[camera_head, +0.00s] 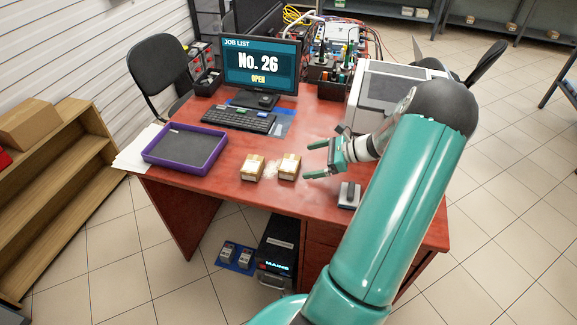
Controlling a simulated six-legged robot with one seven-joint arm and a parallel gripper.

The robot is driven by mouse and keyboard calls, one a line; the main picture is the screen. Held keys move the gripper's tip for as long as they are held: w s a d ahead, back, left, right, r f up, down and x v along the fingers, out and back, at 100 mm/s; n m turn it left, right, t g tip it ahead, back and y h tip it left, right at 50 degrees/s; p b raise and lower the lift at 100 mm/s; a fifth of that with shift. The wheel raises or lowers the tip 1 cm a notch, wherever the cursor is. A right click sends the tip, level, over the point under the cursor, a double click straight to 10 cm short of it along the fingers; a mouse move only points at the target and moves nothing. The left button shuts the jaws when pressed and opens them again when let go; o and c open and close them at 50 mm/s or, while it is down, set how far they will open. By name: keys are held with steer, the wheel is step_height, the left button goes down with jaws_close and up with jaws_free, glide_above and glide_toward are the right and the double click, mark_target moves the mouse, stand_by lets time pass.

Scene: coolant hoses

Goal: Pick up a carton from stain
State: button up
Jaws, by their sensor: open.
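Two small brown cartons stand side by side on the red desk (205,190), near its middle. The left carton (252,168) and the right carton (289,167) have a narrow gap between them. A pale, faint patch (272,167) shows on the desk around the gap, perhaps the stain; its outline is hard to tell. My gripper (311,160) is open and empty, just right of the right carton, with its fingers pointing left toward it. It appears apart from the carton.
A purple tray (187,149) lies at the desk's left. A keyboard (239,119) and monitor (260,65) stand behind the cartons. A printer-like machine (385,90) is behind my arm. A small grey-black object (349,194) sits near the front edge. Desk left of the cartons is clear.

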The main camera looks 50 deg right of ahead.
mark_target(285, 165)
steer(key=d, duration=0.1)
steer(key=s+d+f+m+t, duration=0.1)
steer(key=shift+s+d+f+m, duration=0.1)
steer(key=shift+d+f+m, duration=0.15)
steer(key=shift+d+m, duration=0.05)
steer(key=x, duration=0.9)
steer(key=shift+d, duration=0.2)
steer(key=x, duration=0.5)
steer(key=shift+d+f, duration=0.2)
steer(key=shift+d, duration=0.05)
steer(key=c, duration=1)
